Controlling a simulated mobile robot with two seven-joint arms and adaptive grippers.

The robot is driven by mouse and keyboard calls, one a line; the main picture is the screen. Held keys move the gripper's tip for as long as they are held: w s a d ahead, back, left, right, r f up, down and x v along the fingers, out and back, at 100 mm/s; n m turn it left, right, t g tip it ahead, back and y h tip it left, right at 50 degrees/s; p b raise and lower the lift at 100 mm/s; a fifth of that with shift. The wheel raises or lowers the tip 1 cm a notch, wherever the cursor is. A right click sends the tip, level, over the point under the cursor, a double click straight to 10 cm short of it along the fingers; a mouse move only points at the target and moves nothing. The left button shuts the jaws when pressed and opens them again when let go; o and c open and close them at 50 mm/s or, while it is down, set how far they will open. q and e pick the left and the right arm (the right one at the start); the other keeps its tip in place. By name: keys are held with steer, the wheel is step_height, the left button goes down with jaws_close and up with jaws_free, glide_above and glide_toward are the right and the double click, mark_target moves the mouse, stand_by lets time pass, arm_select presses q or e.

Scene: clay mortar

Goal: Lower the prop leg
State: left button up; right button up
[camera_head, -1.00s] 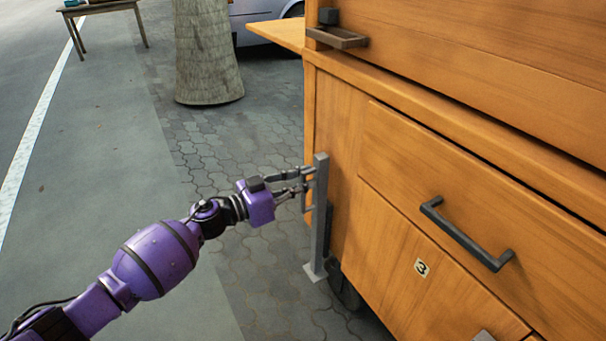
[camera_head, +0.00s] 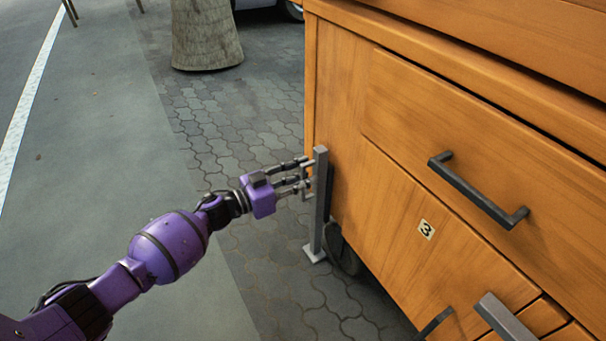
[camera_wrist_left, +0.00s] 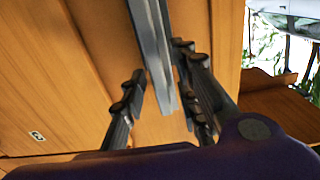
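The prop leg (camera_head: 321,205) is an upright grey metal bar with a small flat foot (camera_head: 314,253) low by the paving, at the cart's near left corner. I cannot tell whether the foot touches the ground. My left gripper (camera_head: 305,176) is at the leg's upper part, where a slim grey handle stands off the bar. In the left wrist view, the grey bar (camera_wrist_left: 150,40) runs between the fingers (camera_wrist_left: 160,70), which close in on it from both sides. Exact finger contact is hard to see. My right gripper is not in view.
The wooden cart (camera_head: 340,90) fills the right side, with dark drawer handles (camera_head: 475,190) and a label "3" (camera_head: 427,229). A dark wheel (camera_head: 343,250) sits behind the leg. A grey round column (camera_head: 205,35) stands at the back. Open paving lies left of the leg.

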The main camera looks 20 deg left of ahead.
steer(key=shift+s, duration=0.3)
arm_select(q)
steer(key=v, duration=1.2)
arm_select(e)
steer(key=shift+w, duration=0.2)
